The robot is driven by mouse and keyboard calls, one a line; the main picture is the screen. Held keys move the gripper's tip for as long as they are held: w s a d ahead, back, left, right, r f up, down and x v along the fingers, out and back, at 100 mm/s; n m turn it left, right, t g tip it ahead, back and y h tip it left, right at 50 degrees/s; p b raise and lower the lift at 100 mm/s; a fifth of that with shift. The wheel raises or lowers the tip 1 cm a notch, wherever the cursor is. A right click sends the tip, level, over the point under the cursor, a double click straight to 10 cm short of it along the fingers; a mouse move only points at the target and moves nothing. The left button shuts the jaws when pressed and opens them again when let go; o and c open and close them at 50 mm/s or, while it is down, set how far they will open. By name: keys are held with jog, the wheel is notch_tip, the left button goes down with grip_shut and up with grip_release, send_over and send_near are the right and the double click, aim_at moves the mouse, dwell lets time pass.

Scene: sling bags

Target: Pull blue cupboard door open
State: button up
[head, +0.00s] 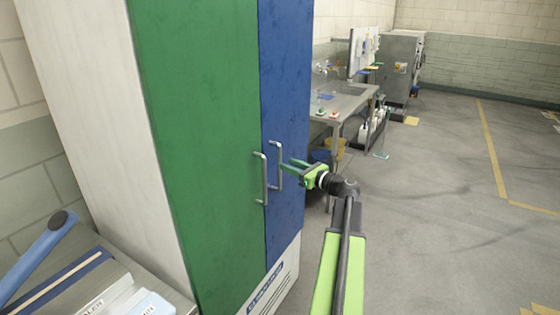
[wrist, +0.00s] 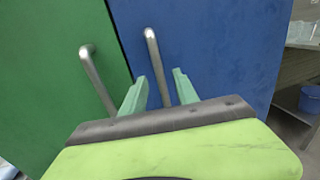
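The tall cupboard has a green door (head: 200,120) on the left and a blue door (head: 285,110) on the right; both look closed. The blue door's metal bar handle (head: 277,165) stands upright near the seam, and it also shows in the wrist view (wrist: 155,65). My gripper (head: 284,164) is at the blue handle, its green fingers pointing at the door. In the wrist view my gripper (wrist: 160,76) is open, with the handle running down between its two fingers. The handle's lower end is hidden behind the gripper body. I cannot tell whether a finger touches it.
The green door's handle (head: 260,178) is close on the left. A bench with a blue-handled tool (head: 38,252) is at lower left. The floor (head: 440,210) to the right is open.

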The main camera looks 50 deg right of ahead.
jog(key=w, duration=0.5)
jog(key=shift+w+a, duration=0.2)
jog(key=shift+w, duration=0.2)
jog(key=shift+c, duration=0.5)
grip_shut()
dwell(0.4)
